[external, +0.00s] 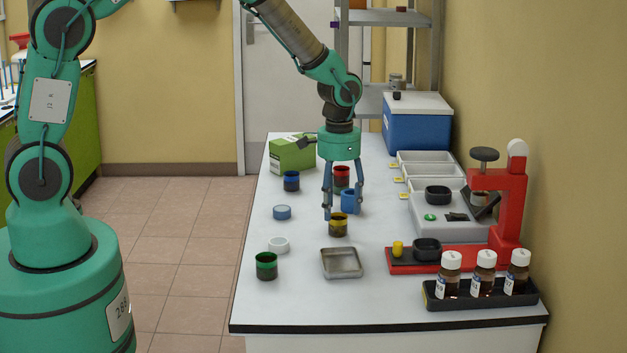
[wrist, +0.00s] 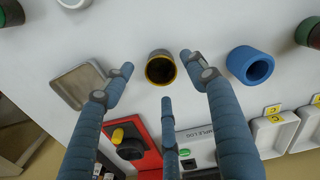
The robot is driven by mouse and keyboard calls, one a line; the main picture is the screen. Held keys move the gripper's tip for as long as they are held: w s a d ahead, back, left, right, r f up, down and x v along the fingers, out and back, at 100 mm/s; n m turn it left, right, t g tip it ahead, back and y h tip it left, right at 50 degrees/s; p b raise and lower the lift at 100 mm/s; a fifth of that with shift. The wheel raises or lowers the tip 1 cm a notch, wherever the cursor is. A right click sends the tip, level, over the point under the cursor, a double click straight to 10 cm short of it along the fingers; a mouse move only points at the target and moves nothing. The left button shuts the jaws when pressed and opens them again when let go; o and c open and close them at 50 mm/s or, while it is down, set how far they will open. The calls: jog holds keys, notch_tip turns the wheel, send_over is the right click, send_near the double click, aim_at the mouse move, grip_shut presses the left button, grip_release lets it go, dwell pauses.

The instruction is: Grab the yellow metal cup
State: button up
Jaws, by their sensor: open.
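The yellow-rimmed cup (external: 338,226), dark amber below its rim, stands upright on the white table. In the wrist view the cup (wrist: 161,68) shows its yellow rim and dark inside. My gripper (external: 340,212) points down just above or around the top of the cup; the exact height is hard to tell. Its blue-grey fingers are spread open and hold nothing. In the wrist view my gripper (wrist: 157,66) has one fingertip on each side of the cup, with visible gaps, and a third finger below it.
A blue cup (external: 348,201) stands close behind the right finger. A metal tray (external: 341,275) lies in front. A green-rimmed cup (external: 266,266) and white ring (external: 279,244) are at front left. A red press (external: 512,205) and bottle rack (external: 485,300) are at right.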

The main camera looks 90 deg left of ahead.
aim_at(338, 215)
jog(key=shift+w+f+b, duration=0.1)
jog(key=shift+f+b, duration=0.2)
jog(key=shift+f, duration=1.6)
jog(key=c, duration=1.3)
jog(key=shift+o, duration=0.2)
jog(key=shift+r, duration=0.15)
jog(key=shift+r, duration=0.6)
notch_tip(338, 215, up, 2)
jog(key=shift+r+p, duration=0.1)
jog(key=shift+p, duration=0.3)
jog(key=s+d, duration=0.2)
jog(key=s, duration=0.2)
jog(key=s+d+r+p, duration=0.1)
jog(key=s+d, duration=0.2)
jog(key=s, duration=0.2)
jog(key=s+d, duration=0.2)
jog(key=s, duration=0.3)
jog(key=shift+s+d+r, duration=0.1)
jog(key=shift+d+r, duration=0.05)
jog(key=shift+d, duration=0.05)
